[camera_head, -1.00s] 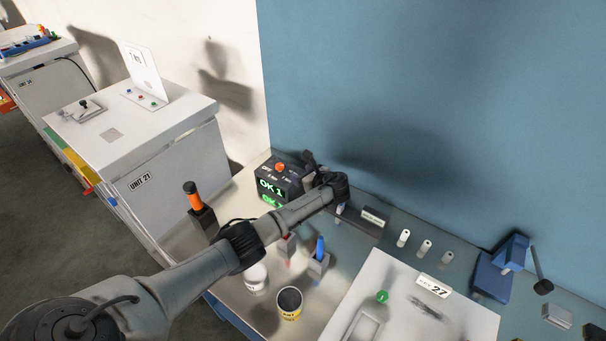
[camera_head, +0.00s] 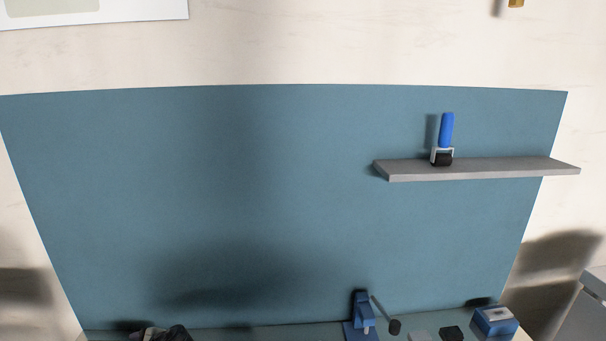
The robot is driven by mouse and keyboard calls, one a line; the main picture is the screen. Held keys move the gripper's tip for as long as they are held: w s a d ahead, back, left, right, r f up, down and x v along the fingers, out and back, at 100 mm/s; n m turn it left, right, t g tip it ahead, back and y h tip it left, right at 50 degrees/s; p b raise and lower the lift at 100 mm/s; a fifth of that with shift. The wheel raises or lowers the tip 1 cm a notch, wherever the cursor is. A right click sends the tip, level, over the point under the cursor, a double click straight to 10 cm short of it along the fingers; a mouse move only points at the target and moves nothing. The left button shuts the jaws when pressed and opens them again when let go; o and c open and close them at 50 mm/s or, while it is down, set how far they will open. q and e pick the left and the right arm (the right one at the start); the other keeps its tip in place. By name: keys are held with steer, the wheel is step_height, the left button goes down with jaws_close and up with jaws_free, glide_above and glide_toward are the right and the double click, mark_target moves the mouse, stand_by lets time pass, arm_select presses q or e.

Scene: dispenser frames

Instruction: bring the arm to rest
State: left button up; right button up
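Neither gripper can be made out in the head view. A dark shape (camera_head: 160,334) is cut off by the bottom edge at the left. I cannot tell whether it is part of my arm or a device on the bench. What either gripper holds is hidden.
A grey shelf (camera_head: 480,170) on the blue wall panel (camera_head: 270,180) holds a blue-handled roller (camera_head: 446,130), standing upright. Along the bottom edge are a blue press-like tool (camera_head: 362,318), small dark blocks (camera_head: 451,333) and a blue box (camera_head: 494,321). Most of the bench is out of view.

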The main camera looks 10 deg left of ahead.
arm_select(q)
steer(key=w+d+r+n+t+h, duration=0.2)
steer(key=d+r+n+t+h, duration=0.15)
steer(key=d+r, duration=0.45)
steer(key=w+d+r+n+t+h, duration=0.25)
steer(key=d+r+n+t, duration=0.25)
steer(key=d+r, duration=0.3)
steer(key=s+d+t+h, duration=0.2)
steer(key=s+d, duration=0.2)
steer(key=d, duration=0.4)
steer(key=s+d+f+h, duration=0.2)
steer(key=s+d+f, duration=0.15)
steer(key=s, duration=0.55)
steer(key=s+d+f+h, duration=0.2)
steer(key=s+d+f, duration=0.15)
steer(key=s, duration=0.45)
steer(key=s+d+f+n+g+h, duration=0.1)
steer(key=s+f+g, duration=0.2)
steer(key=s+f, duration=0.65)
steer(key=s+d+f+g, duration=0.1)
steer(key=s+f+g, duration=0.4)
steer(key=s, duration=0.8)
step_height(320, 180, up, 18)
steer(key=w+t+p, duration=0.1)
steer(key=p, duration=1.7)
steer(key=shift+f, duration=0.15)
steer(key=shift+t, duration=0.25)
